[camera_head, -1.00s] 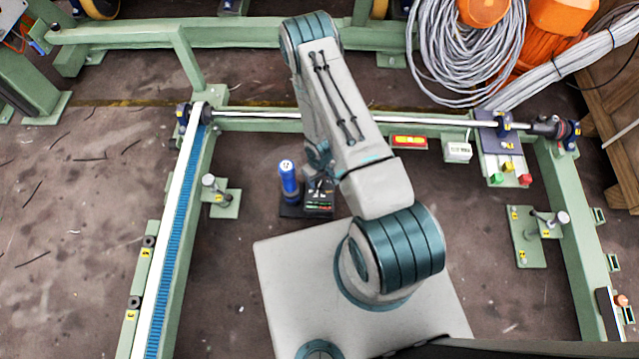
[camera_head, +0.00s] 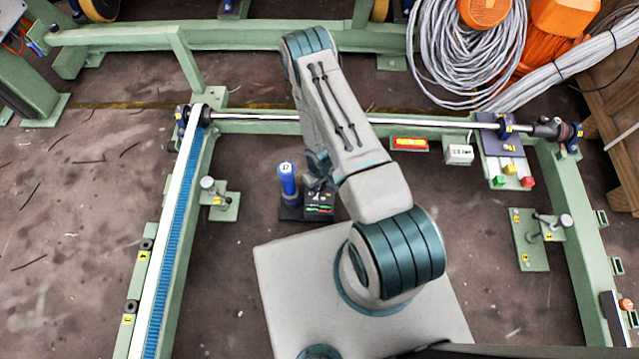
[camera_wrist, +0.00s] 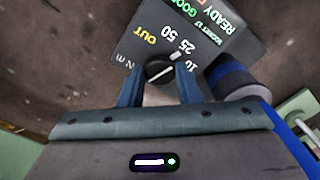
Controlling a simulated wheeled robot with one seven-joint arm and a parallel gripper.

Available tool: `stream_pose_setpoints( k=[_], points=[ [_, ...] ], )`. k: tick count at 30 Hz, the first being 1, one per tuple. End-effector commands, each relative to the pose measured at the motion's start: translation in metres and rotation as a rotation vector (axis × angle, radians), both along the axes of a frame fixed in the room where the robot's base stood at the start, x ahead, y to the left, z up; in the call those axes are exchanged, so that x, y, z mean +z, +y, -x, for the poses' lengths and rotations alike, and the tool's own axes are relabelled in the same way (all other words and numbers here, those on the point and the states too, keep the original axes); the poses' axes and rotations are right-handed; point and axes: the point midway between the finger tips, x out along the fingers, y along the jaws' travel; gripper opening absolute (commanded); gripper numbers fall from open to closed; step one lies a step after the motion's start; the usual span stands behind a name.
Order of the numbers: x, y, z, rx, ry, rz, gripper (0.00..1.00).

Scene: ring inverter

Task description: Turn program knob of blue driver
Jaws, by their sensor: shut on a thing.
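The blue driver (camera_head: 288,181) stands upright in the head view on a black base, left of my arm. Beside it on that base is a dark panel (camera_head: 319,205) with small green and red marks. In the wrist view the panel (camera_wrist: 200,20) carries the words OUT, READY and GOOD and the numbers 10, 25 and 50. The round black program knob (camera_wrist: 159,70) sits at its near edge and has a white pointer line. My gripper (camera_wrist: 159,82) has one blue finger on each side of the knob and is shut on it. In the head view my arm hides the fingertips.
Part of the driver (camera_wrist: 232,78) lies close right of my fingers in the wrist view. A green frame with a blue-toothed belt (camera_head: 165,262) runs along the left. A shaft (camera_head: 352,119) crosses behind my arm.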

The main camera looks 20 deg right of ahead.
Motion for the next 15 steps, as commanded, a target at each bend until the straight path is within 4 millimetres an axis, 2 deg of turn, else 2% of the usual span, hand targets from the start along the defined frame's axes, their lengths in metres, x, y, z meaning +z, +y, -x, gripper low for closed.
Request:
stream_pose_setpoints(
  k=[8,15],
  points=[
    [0.0002,-0.0001,0.0000,0.104,0.000,0.000,0.08],
    [0.0003,-0.0004,-0.0002,0.286,0.001,0.001,0.08]
  ],
)
